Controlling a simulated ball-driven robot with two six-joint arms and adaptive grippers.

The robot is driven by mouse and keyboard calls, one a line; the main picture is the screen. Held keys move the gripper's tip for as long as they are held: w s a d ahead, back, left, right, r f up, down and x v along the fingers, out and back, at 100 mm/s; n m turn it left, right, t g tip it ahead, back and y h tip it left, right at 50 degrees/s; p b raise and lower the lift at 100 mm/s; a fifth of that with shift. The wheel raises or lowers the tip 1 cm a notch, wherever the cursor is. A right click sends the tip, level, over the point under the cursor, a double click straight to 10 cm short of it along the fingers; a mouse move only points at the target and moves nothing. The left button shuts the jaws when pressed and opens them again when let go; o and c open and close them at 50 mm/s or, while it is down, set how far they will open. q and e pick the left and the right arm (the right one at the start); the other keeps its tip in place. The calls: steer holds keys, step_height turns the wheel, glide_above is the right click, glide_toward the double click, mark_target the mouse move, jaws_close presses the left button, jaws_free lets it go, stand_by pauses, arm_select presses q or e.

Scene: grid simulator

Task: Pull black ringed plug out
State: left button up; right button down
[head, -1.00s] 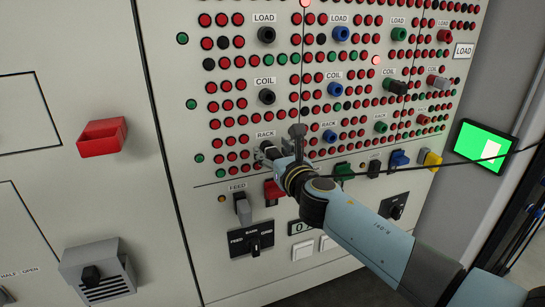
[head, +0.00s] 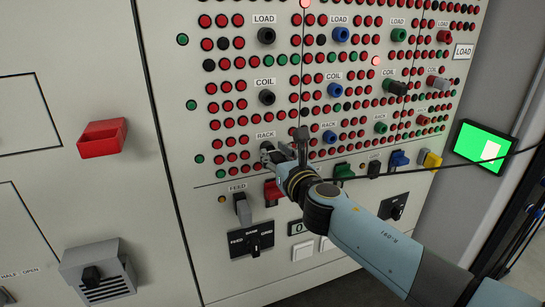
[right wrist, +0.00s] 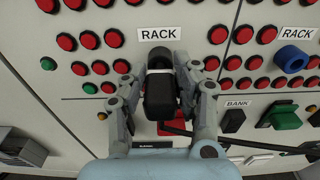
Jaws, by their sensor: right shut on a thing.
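The black plug with a pale ring (right wrist: 160,92) is under the RACK label in the right wrist view, in front of a black socket (right wrist: 160,57). My right gripper (right wrist: 161,95) is shut on it, one finger on each side. I cannot tell how deep the plug sits in the socket. In the head view my right gripper (head: 279,155) is at the leftmost RACK socket and hides most of the plug. My left gripper is not in view.
Other plugs sit in the COIL row, a black one (head: 395,88) and a grey one (head: 438,83). Red, green and black lamps crowd the panel. Coloured handles, including a green one (head: 344,171), and a thin black cable lie near my arm. A red bin (head: 102,139) is at left.

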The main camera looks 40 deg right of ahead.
steer(key=shift+v, duration=1.1)
steer(key=s+r+p, duration=0.2)
steer(key=s, duration=0.1)
steer(key=shift+a, duration=0.3)
steer(key=shift+f, duration=0.1)
